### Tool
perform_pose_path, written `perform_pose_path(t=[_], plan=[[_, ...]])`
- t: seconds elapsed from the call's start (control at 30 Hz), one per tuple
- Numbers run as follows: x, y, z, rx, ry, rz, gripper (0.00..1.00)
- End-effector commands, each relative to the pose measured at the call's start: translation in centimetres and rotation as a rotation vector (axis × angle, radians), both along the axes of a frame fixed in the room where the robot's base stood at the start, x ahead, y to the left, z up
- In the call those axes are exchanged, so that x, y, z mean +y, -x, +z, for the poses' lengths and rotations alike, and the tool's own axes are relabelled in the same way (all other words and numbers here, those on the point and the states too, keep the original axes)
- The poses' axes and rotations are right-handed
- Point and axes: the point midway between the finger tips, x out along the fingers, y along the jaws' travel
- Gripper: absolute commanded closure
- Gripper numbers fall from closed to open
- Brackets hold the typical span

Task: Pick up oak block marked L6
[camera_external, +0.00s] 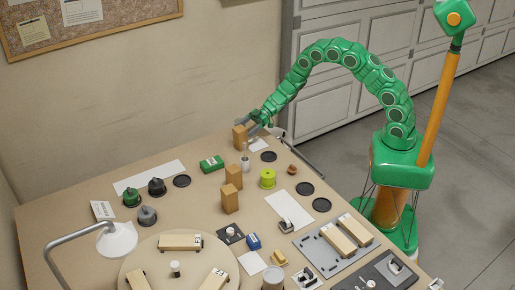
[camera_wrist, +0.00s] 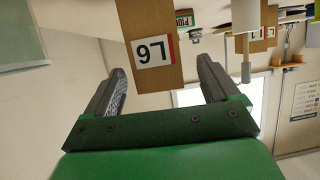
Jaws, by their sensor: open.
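The oak block marked L6 (camera_wrist: 150,75) shows its label upside down in the wrist view, with a red strip at the label's edge. It lies ahead between the two fingers of my gripper (camera_wrist: 160,65), with a gap on each side. In the external view a tan block (camera_external: 239,139), apparently the same one, stands upright at the bench's far edge. My gripper (camera_external: 249,121) is beside its upper part, open and empty. Its fingers are small and partly unclear there. Two other tan blocks (camera_external: 234,176) (camera_external: 230,202) stand closer to the camera.
A white-topped bottle (camera_external: 245,163) stands just in front of the far block; a white cylinder (camera_wrist: 245,16) shows right of the block in the wrist view. A round turntable (camera_external: 150,262) fills the near bench.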

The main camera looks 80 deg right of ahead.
Motion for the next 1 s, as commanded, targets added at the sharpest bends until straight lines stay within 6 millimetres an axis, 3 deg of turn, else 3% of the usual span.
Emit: perform_pose_path(t=[0.63, 0.9, 1.0], plan=[[4.0, -3.7, -2.2, -0.002, 0.0, 0.002, 0.12], [4.1, -3.9, -2.4, -0.001, 0.001, -0.001, 0.12], [4.1, -3.9, -2.4, -0.001, 0.001, -0.001, 0.26]])
